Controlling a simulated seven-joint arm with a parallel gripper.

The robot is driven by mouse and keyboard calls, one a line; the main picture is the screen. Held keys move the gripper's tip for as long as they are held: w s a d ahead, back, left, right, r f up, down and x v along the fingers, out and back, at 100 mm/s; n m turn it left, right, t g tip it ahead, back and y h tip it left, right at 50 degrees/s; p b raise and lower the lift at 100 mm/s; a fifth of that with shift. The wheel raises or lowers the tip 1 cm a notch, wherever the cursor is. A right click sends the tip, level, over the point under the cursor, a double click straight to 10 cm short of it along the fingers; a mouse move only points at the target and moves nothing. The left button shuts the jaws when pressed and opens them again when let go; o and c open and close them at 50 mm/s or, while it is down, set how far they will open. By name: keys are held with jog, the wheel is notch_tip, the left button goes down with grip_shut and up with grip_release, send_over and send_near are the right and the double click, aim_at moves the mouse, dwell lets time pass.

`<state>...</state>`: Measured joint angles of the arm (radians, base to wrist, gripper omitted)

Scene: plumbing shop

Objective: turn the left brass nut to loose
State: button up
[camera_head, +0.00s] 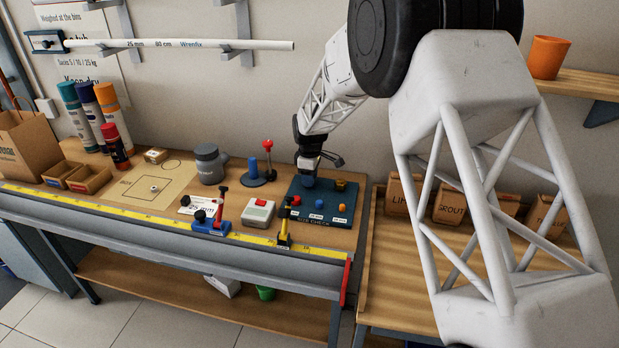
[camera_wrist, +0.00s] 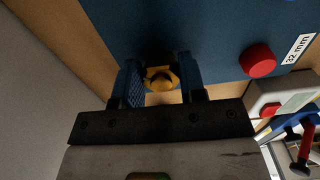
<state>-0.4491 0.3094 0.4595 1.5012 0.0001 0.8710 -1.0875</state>
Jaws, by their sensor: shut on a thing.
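My gripper (camera_head: 308,181) is low over the back left part of the blue size-check board (camera_head: 335,218). In the wrist view my gripper (camera_wrist: 160,84) has its two blue fingers on either side of a brass nut (camera_wrist: 161,74) and is shut on it. The nut is yellow and faceted, with a dark middle. In the head view my fingers hide this left nut. A second brass nut (camera_head: 340,184) stands to the right on the same board, apart from my gripper.
A red knob (camera_head: 295,200), a blue one (camera_head: 319,204) and an orange one (camera_head: 342,207) stand along the board's front. A red-topped stand (camera_head: 268,160) is left of my gripper. A white box with a red button (camera_head: 258,212) lies left of the board.

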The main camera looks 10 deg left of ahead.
jog(key=n, duration=0.6)
jog(key=shift+w, duration=0.15)
dwell(0.4)
jog(key=o, duration=0.9)
jog(key=shift+r, duration=3.9)
